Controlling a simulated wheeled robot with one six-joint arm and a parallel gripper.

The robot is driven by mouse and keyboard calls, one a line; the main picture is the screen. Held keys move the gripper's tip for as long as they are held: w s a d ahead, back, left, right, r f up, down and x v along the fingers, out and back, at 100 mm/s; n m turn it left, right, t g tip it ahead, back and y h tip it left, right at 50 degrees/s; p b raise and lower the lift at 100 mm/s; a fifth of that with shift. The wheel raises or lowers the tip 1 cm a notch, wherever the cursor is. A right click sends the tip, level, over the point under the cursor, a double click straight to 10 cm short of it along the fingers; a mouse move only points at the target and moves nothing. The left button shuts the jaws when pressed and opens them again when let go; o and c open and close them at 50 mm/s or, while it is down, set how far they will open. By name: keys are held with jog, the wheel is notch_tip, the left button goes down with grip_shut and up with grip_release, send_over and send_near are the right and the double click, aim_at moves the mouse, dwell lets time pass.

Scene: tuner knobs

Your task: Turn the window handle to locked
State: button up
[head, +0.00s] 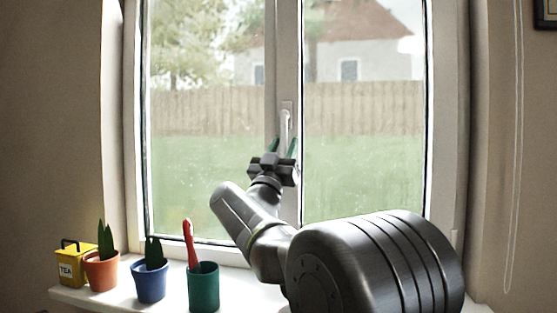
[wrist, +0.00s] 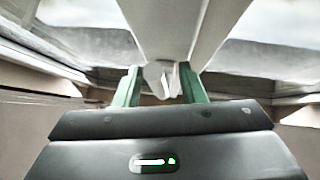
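The white window handle (head: 284,126) is on the middle frame post of the window. In the head view it points about straight down from its mounting plate. My gripper (head: 283,144) is in front of its lower end, with the two green fingers apart, one to each side of the handle. In the wrist view the handle (wrist: 162,76) shows end-on between the spread fingertips of my gripper (wrist: 160,82), with a gap on each side. How deep it sits between the fingers I cannot tell. The handle's lower end is partly hidden by the gripper in the head view.
On the sill (head: 120,299) at the left stand a yellow tea tin (head: 72,268), an orange plant pot (head: 102,273), a blue plant pot (head: 150,284) and a green cup (head: 203,288) holding a red item (head: 190,243). A blind cord (head: 520,130) hangs at the right.

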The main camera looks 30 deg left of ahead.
jog(key=v, duration=1.3)
jog(key=shift+s+f, duration=0.2)
jog(key=x, duration=1.3)
jog(key=shift+w+r, duration=0.3)
